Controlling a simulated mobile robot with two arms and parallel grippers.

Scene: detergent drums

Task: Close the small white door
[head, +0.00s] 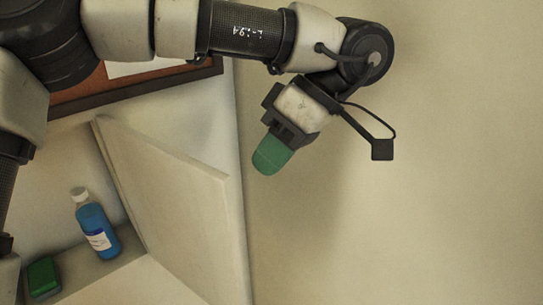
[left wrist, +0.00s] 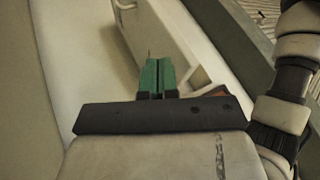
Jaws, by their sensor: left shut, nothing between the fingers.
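The small white door (head: 180,205) stands open in the head view, a pale flat panel angled out from a white cabinet, with the inside of the cabinet showing to its left. My left gripper (head: 270,156) is shut and empty, its green fingertips pointing down-left. It is to the upper right of the door's far edge in the picture, apart from it. In the left wrist view the green fingers (left wrist: 160,76) are together in front of a pale panel (left wrist: 170,40), which seems to be the door. My right gripper is not in view.
A blue bottle (head: 97,226) with a white cap stands on a shelf (head: 90,272) inside the cabinet. A green sponge-like block (head: 43,278) lies left of it. A brown-framed board (head: 135,84) is above the door. The area to the right is bare, pale surface.

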